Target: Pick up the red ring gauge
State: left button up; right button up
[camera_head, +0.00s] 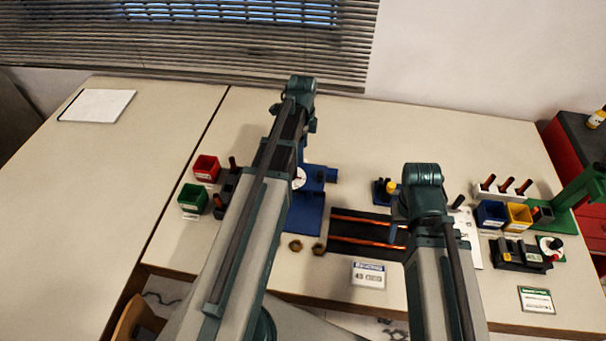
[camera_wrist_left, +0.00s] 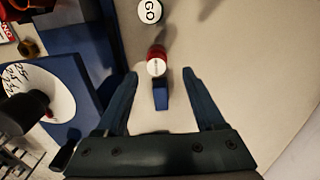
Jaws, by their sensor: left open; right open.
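In the left wrist view, a small red piece with a white labelled face (camera_wrist_left: 156,66) lies ahead between my fingertips; it looks like the red ring gauge, but its hole cannot be made out. A blue piece (camera_wrist_left: 161,96) sits just below it in the picture, between my fingers. My left gripper (camera_wrist_left: 161,78) is open and empty, one finger on each side. I cannot tell its height above the table. In the head view my left arm hides this spot, and my right gripper is hidden behind its own arm.
A blue stand with a white dial (camera_head: 305,213) is close beside my left arm; its dial (camera_wrist_left: 40,95) is left of my fingers. A white GO disc (camera_wrist_left: 150,11) lies beyond. Red (camera_head: 206,168) and green (camera_head: 192,198) bins stand left. The table right of my left fingers is clear.

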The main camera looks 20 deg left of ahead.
jog(key=shift+f, duration=0.1)
pick_arm(q)
jog(key=f+b, duration=0.5)
jog(key=shift+s+d+f, duration=0.15)
jog(key=shift+s+d, duration=0.05)
jog(key=shift+s, duration=0.05)
pick_arm(e)
notch_tip(320, 180, down, 5)
jog(key=shift+f, duration=0.1)
pick_arm(q)
grip_shut()
